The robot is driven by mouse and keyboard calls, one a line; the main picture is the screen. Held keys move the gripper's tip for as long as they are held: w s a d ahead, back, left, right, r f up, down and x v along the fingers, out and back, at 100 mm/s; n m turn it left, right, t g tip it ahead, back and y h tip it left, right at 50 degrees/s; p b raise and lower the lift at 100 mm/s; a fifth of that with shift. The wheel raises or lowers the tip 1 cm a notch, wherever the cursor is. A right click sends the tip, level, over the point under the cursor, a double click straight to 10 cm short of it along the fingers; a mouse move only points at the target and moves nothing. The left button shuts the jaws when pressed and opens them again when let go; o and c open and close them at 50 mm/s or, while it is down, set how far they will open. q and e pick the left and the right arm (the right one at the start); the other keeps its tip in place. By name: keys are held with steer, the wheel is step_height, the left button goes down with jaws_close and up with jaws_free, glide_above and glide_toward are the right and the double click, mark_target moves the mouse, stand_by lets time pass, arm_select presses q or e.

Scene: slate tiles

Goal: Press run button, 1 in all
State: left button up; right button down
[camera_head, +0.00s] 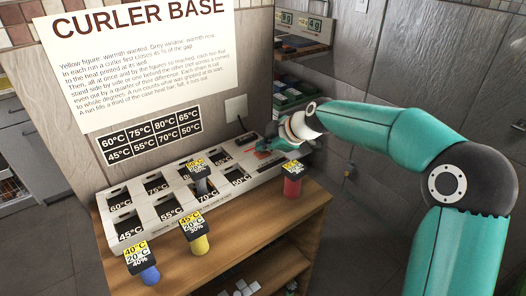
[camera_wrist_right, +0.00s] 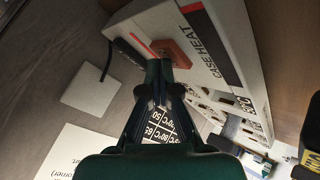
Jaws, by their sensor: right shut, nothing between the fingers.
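The curler base (camera_head: 112,205) is a long pale case with two rows of dark wells, lying on a wooden bench. At its far right end is a red patch (camera_head: 262,147). In the right wrist view a red-brown block (camera_wrist_right: 177,53) shows there, beside a red stripe and the words CASE HEAT; I cannot read RUN on it. My right gripper (camera_head: 272,143) is over that end, largely hidden by its own arm. In the wrist view its fingers (camera_wrist_right: 158,67) are together and empty, tips at the block's edge. I cannot tell whether they touch it. My left gripper is not in view.
A blue curler (camera_head: 150,275), a yellow curler (camera_head: 200,245) and a red curler (camera_head: 292,187) stand on the bench (camera_head: 255,215) in front of the case. A grey curler (camera_head: 201,187) stands in a well. An instruction sheet (camera_head: 145,60) hangs behind.

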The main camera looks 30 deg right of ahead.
mark_target(264, 154)
steer(key=shift+r+p, duration=0.45)
steer(key=shift+r, duration=0.45)
steer(key=shift+r+p, duration=1.55)
steer(key=shift+r, duration=1)
steer(key=shift+f, duration=0.1)
